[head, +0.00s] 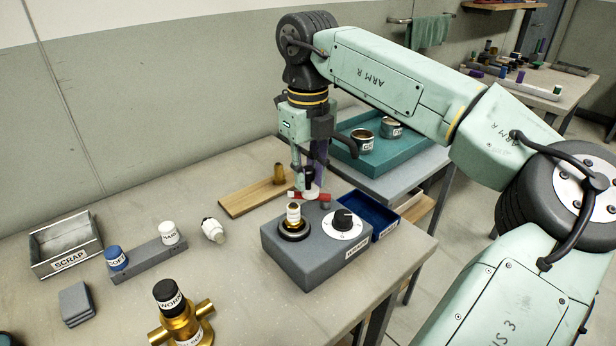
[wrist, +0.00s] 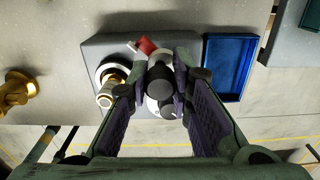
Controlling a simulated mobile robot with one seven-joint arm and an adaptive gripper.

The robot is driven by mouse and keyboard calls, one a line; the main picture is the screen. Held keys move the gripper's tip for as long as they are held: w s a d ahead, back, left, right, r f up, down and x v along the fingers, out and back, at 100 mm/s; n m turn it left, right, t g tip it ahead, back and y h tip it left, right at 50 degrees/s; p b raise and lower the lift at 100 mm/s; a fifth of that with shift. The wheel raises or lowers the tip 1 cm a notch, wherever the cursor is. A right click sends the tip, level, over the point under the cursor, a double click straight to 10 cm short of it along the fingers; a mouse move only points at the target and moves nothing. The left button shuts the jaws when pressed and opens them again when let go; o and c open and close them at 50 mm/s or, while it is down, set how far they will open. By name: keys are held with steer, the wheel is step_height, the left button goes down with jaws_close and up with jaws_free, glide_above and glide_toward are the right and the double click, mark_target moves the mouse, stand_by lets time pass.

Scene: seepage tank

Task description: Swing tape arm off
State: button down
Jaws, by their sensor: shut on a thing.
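A grey box (head: 311,263) with an unclear label stands near the bench's front edge. On top are a black round holder with a brass-and-white fitting (head: 293,214) and a black dial knob (head: 343,220) on a white plate. The fitting also shows in the wrist view (wrist: 106,96). At the box's back edge is a small red piece with a white end, which looks like the tape arm (head: 324,197); its red part shows in the wrist view (wrist: 147,46). My gripper (head: 309,184) is shut on a dark round-topped piece (wrist: 160,72) beside the red part. Whether they join is hidden.
A blue bin (head: 384,225) sits right of the box, and a teal tray (head: 358,168) with two cans behind it. A wooden board (head: 240,202) with a brass piece is at back left. A scrap tray (head: 66,247), capped fittings and a brass valve (head: 183,322) lie left.

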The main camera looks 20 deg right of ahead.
steer(key=shift+w+d+m, duration=0.1)
steer(key=shift+w+m, duration=0.05)
steer(key=shift+m, duration=0.25)
steer(key=c, duration=1.4)
jaws_free()
steer(key=shift+r, duration=0.15)
step_height(320, 180, up, 7)
steer(key=shift+r, duration=0.15)
